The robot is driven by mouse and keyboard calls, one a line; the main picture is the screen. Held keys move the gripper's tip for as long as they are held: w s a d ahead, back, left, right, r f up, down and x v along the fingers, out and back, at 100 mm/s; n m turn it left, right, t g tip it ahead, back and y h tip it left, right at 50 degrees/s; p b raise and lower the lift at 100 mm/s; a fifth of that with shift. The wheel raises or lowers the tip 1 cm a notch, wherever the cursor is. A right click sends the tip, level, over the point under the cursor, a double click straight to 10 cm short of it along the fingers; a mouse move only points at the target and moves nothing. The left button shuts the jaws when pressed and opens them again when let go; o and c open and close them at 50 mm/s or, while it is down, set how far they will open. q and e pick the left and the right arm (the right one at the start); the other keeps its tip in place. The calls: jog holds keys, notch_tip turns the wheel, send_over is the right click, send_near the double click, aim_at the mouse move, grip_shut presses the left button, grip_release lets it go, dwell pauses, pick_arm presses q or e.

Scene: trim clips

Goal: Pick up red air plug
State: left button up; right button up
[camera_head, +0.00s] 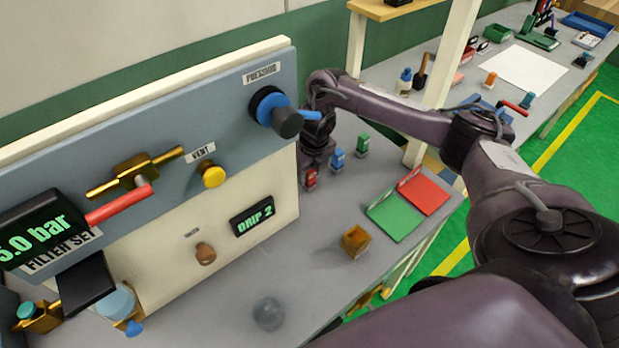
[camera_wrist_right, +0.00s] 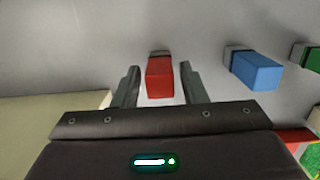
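The red air plug (camera_head: 311,178) stands on the grey bench at the foot of the panel, partly hidden by my right gripper (camera_head: 316,163). In the right wrist view the red plug (camera_wrist_right: 160,78) lies between the two open fingers of my right gripper (camera_wrist_right: 159,88), with a gap on each side. A blue plug (camera_head: 337,159) and a green plug (camera_head: 362,145) stand in a row to its right; the blue plug also shows in the right wrist view (camera_wrist_right: 256,70). My left gripper is not in view.
The panel (camera_head: 225,110) with knobs and a valve rises close on the left. A green mat (camera_head: 396,217) and a red mat (camera_head: 424,194) lie to the right. An orange-brown block (camera_head: 355,241) and a grey round object (camera_head: 268,313) are nearer. Bench around the block is clear.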

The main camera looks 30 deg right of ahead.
jog(key=shift+w, duration=0.1)
jog(key=c, duration=0.7)
jog(key=shift+c, duration=0.4)
jog(key=shift+r, duration=0.15)
